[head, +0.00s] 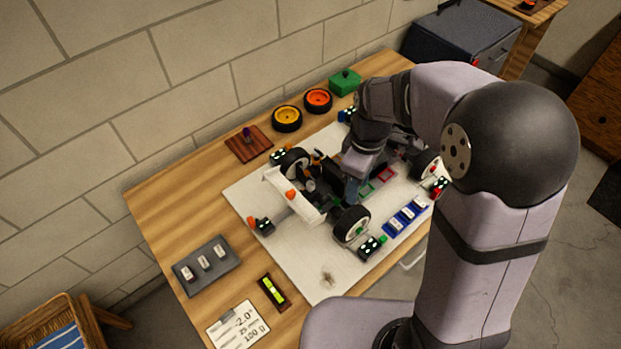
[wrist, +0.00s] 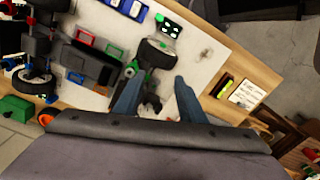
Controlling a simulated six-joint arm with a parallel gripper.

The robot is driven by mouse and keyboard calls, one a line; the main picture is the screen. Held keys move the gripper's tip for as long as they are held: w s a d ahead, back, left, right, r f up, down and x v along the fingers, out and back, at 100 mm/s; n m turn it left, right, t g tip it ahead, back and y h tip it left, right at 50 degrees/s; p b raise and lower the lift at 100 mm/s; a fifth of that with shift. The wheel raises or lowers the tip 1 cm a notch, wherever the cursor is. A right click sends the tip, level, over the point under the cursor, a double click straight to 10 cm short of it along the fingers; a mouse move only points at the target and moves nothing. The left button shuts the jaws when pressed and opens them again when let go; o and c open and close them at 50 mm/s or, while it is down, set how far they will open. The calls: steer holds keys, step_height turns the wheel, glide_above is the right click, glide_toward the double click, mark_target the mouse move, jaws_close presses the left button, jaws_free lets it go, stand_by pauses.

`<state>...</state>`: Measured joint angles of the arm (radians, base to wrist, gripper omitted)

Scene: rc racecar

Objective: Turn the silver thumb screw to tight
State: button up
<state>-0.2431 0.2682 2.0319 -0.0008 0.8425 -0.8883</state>
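The RC car stands on a white board (head: 245,200), with its white rear wing (head: 297,196) towards the lower left in the head view. My gripper (head: 352,192) is low over the middle of the car, partly hidden by my own arm. In the wrist view my gripper (wrist: 156,88) shows two blue fingers spread apart, with dark car parts (wrist: 151,100) showing between and below them. A rear wheel (wrist: 155,53) lies just beyond the fingertips. I cannot make out the silver thumb screw in either view. Nothing is visibly held.
Corner pads with lights, including one (head: 372,247), stand around the car. A blue tray (head: 405,219), a grey tray (head: 206,264), a level (head: 272,291) and a scale-like display (head: 238,326) lie nearby. Loose yellow (head: 287,118) and orange (head: 318,100) wheels and a green box (head: 345,82) line the wall side.

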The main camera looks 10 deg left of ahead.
mark_target(310, 184)
steer(key=w+a+n, duration=0.2)
steer(key=a+n, duration=0.1)
steer(key=w+a+f+n, duration=0.1)
steer(key=w+a+n, duration=0.1)
steer(key=a+n, duration=0.1)
steer(key=w+a+f+n, duration=0.1)
steer(key=w+a+n, duration=0.1)
steer(key=a+n, duration=0.2)
steer(key=shift+w+a, duration=0.2)
steer(key=shift+w+a+f+n, duration=0.2)
steer(key=shift+a+n, duration=0.3)
steer(key=shift+f+p, duration=1.35)
steer(key=shift+f, duration=2.3)
jaws_close()
